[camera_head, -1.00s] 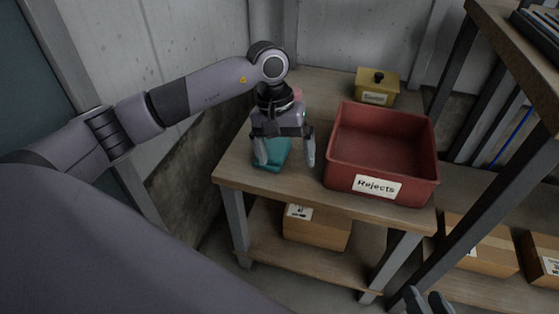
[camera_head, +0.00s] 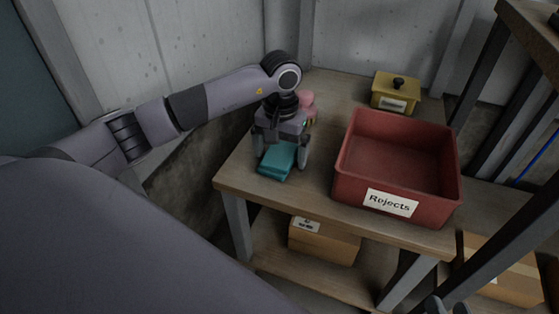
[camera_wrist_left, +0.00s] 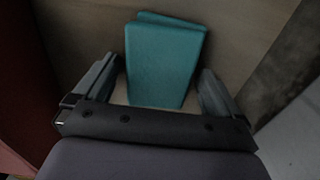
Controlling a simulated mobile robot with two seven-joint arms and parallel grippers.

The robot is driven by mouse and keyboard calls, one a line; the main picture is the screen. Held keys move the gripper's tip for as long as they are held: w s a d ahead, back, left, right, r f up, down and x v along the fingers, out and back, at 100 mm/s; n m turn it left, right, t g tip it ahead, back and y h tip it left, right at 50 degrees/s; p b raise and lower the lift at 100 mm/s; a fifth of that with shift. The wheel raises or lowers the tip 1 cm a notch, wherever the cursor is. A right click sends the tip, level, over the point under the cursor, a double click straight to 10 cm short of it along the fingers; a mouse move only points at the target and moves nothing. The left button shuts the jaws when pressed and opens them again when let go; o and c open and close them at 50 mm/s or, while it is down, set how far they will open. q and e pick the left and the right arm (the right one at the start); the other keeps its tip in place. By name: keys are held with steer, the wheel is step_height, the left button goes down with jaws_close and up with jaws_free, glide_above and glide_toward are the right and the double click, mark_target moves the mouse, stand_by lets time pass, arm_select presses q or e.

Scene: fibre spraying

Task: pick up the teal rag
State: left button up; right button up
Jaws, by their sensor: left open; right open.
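The teal rag (camera_head: 277,161) lies folded on the wooden table, left of the red bin. My left gripper (camera_head: 281,162) is open, pointing down over the rag, with a finger on either side of it. In the left wrist view the rag (camera_wrist_left: 163,62) shows between and beyond the two open fingers of my left gripper (camera_wrist_left: 160,85), with no finger clearly touching it. My right gripper (camera_head: 434,305) shows only in part at the bottom edge of the head view.
The red bin (camera_head: 347,185) labelled "Rejects" stands right of the rag. A yellow lidded box (camera_head: 395,92) and a pink object (camera_head: 307,100) are behind. Cardboard boxes (camera_head: 323,241) sit on the lower shelf. A wall runs close on the left.

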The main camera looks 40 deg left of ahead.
mark_target(281, 150)
arm_select(q)
steer(key=c, duration=1.1)
steer(key=shift+o, duration=0.2)
steer(key=shift+r, duration=0.1)
steer(key=shift+r, duration=0.6)
step_height(281, 150, up, 5)
steer(key=shift+w+r+p, duration=0.1)
steer(key=shift+p, duration=1.05)
step_height(281, 150, up, 14)
steer(key=p, duration=0.3)
steer(key=shift+f+p, duration=0.2)
steer(key=shift+p, duration=0.2)
arm_select(e)
steer(key=shift+s+d+r+g+h, duration=0.15)
steer(key=shift+s+d+r+h, duration=0.1)
steer(key=shift+d+h, duration=0.25)
steer(key=shift+s+d+r+g+h, duration=0.15)
steer(key=shift+d+r+h, duration=0.1)
steer(key=shift+d+h, duration=0.2)
